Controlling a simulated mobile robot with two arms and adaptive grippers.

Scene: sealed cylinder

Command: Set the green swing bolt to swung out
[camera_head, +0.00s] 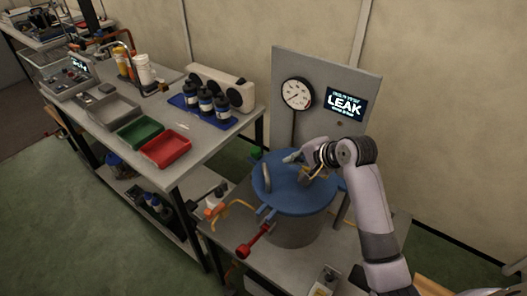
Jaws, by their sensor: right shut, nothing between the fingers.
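A sealed cylinder (290,232) with a blue lid (287,198) stands on a low grey bench. A red-ended bolt or lever (256,239) sticks out at its front left, tilted down and away from the lid. My right gripper (293,157) is shut and empty, over the far part of the lid. I cannot tell whether it touches the lid or a fitting there. My left gripper is not in view.
A panel (324,65) behind the cylinder carries a round gauge (297,94) and a display reading LEAK (346,103). A side table at left holds a green tray (140,131), a red tray (165,148) and dark bottles (206,100). Green floor lies open at lower left.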

